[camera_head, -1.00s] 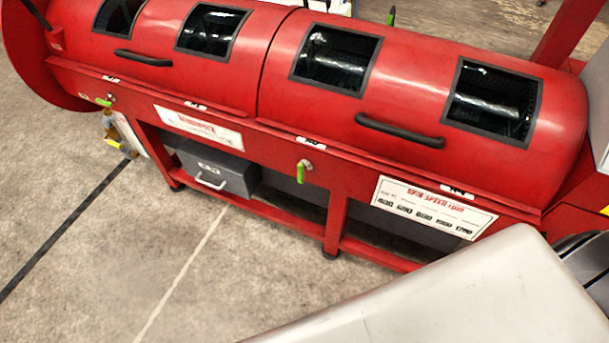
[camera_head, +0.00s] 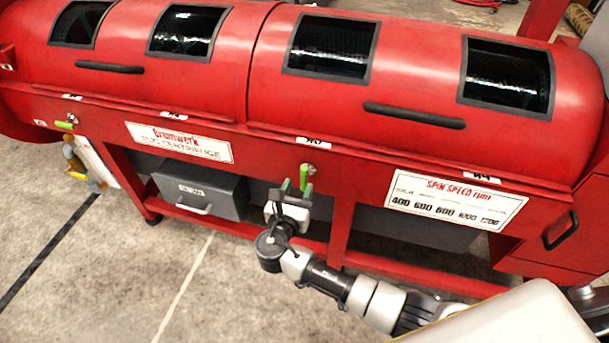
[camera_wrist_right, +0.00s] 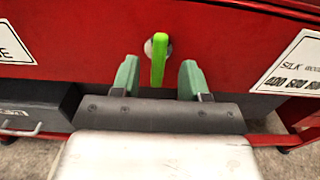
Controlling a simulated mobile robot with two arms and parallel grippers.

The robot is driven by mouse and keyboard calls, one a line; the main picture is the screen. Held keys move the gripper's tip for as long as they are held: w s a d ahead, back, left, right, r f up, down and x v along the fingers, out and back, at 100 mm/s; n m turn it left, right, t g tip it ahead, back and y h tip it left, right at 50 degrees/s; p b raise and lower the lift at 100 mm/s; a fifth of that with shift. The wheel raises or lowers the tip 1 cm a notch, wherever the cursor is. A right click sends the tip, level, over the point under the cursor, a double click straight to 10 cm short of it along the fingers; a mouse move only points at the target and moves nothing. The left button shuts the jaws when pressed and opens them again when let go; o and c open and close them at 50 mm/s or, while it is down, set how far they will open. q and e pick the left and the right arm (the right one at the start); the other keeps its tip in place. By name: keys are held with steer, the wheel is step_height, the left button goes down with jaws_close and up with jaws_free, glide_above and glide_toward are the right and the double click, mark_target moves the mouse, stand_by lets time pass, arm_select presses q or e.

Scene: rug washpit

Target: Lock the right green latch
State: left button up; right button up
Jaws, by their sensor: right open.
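The right green latch (camera_head: 304,177) is on the front rail of the red rug centrifuge (camera_head: 365,165), below the middle of the drum. Its handle hangs straight down. My right gripper (camera_head: 294,187) is in front of the latch, with its fingers pointing at the rail. In the right wrist view the green handle (camera_wrist_right: 158,58) shows between and just beyond the two open fingertips (camera_wrist_right: 158,76), with a gap on both sides. The left green latch (camera_head: 65,125) is at the far left of the rail, its handle lying nearly level. My left gripper is out of view.
A grey drawer box (camera_head: 200,190) sits under the rail, left of my right gripper. Black lid handles (camera_head: 414,115) stick out above the rail. A spin speed sign (camera_head: 455,200) is to the right. The concrete floor (camera_head: 90,280) at left is free.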

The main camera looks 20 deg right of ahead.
mark_target(303, 176)
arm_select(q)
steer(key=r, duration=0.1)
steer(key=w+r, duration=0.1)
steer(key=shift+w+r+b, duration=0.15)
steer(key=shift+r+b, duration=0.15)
arm_select(e)
steer(key=x, duration=0.5)
steer(key=shift+w+d, duration=0.15)
steer(key=shift+w, duration=0.1)
steer(key=shift+f, duration=0.1)
jaws_close()
